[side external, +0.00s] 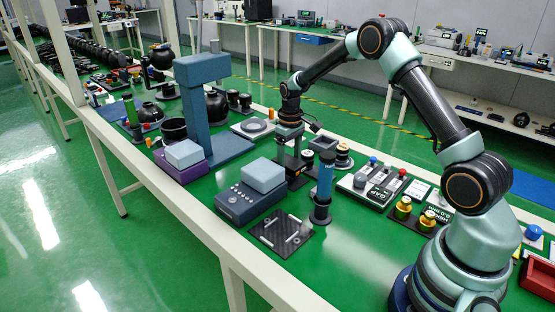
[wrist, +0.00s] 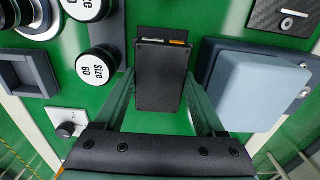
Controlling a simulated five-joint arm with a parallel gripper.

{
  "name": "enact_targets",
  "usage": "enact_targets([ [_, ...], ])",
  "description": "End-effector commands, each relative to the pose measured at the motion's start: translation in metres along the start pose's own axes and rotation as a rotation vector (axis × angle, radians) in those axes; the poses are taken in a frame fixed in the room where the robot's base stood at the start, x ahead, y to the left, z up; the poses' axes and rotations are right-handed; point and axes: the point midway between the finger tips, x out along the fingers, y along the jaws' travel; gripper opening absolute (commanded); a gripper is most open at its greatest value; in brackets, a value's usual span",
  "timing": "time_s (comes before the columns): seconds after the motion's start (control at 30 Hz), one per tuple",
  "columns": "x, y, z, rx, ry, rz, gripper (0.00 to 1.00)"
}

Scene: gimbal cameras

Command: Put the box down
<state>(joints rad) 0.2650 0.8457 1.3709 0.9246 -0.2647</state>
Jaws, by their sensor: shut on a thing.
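A black box (wrist: 159,80) with a small orange and white marking at its far end sits between the two green fingers of my gripper (wrist: 160,98) in the wrist view. The fingers are shut on its sides. In the side external view my gripper (side external: 290,150) points down over the green bench, behind the blue-grey instrument with a light box on top. The black box is small and partly hidden there. I cannot tell whether its underside touches the bench.
The light blue box (wrist: 247,83) is close to the right in the wrist view. Round weights (wrist: 97,62) and a square dark tray (wrist: 23,73) are close on the left. In the side external view a blue cylinder (side external: 324,180) stands near the gripper. Some green bench shows between things.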

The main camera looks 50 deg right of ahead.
Motion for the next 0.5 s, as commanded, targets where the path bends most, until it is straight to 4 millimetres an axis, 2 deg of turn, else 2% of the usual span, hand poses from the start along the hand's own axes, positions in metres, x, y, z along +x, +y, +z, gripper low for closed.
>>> enact_targets([
  [0.2,0.031,0.000,0.000,0.000,-0.002,-0.001,0.08],
  [0.5,0.033,0.000,0.000,0.000,0.000,0.000,0.08],
])
